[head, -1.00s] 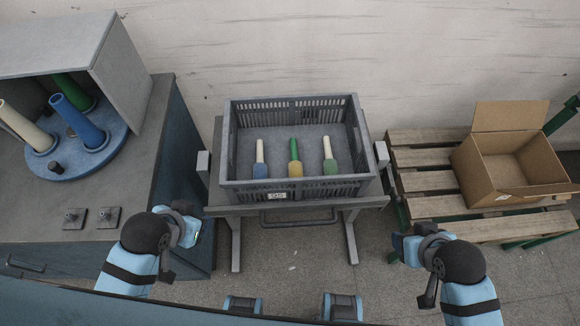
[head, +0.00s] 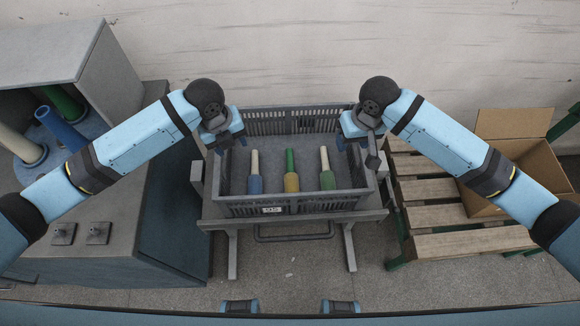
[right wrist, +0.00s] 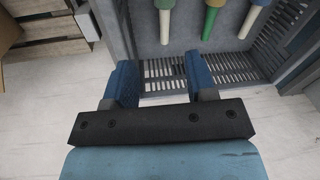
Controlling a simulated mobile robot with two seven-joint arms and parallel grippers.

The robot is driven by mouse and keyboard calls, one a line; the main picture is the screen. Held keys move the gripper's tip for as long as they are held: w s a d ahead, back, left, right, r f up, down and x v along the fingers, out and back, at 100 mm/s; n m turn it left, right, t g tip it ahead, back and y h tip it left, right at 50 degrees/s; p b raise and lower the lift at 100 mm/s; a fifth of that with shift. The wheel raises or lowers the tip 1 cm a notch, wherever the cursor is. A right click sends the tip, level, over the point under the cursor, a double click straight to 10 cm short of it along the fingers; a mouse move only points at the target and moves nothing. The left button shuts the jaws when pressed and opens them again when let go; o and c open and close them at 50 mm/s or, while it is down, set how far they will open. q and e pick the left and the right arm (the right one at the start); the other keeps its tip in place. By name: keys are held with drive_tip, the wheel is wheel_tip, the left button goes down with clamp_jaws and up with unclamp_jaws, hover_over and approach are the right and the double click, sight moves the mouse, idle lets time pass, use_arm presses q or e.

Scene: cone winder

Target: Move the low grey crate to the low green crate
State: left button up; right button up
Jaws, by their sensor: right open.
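The low grey crate (head: 270,207) sits on a grey stand, with slotted walls and several bobbins inside; a label is on its near wall. My right gripper (head: 350,137) is at the crate's right end, near the rim. In the right wrist view its two fingers (right wrist: 161,84) are open and apart, with the crate's slotted wall (right wrist: 232,68) beyond and between them; no grip shows. My left gripper (head: 226,137) is at the left end by the rim, and its fingers are too hidden to judge. I see no low green crate in either view.
The grey stand (head: 290,222) has a handle bar in front. A cabinet (head: 115,205) with a bobbin turntable stands left. A wooden slatted bench (head: 440,213) holds an open cardboard box (head: 540,160) at right. A wall is behind; floor is clear in front.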

use_arm(q)
drive_tip(key=w+a+r+m+y, duration=0.1)
drive_tip(key=w+a+m, duration=0.2)
drive_tip(key=w+a, duration=0.2)
drive_tip(key=shift+w+a+r+m, duration=0.2)
drive_tip(key=shift+a+r+m, duration=0.1)
drive_tip(key=shift+m, duration=0.1)
use_arm(e)
drive_tip(key=w+d+r+m+h, duration=0.1)
drive_tip(key=w+d+m, duration=0.1)
drive_tip(key=w+d, duration=0.3)
drive_tip(key=shift+w+r, duration=0.15)
drive_tip(key=shift+r, duration=0.2)
use_arm(q)
wheel_tip(320, 180, down, 14)
drive_tip(key=shift+r, duration=0.1)
use_arm(e)
wheel_tip(320, 180, down, 14)
drive_tip(key=shift+r, duration=0.1)
use_arm(q)
drive_tip(key=shift+c, duration=0.2)
use_arm(e)
drive_tip(key=shift+c, duration=0.2)
use_arm(q)
clamp_jaws()
use_arm(e)
clamp_jaws()
drive_tip(key=shift+r, duration=0.1)
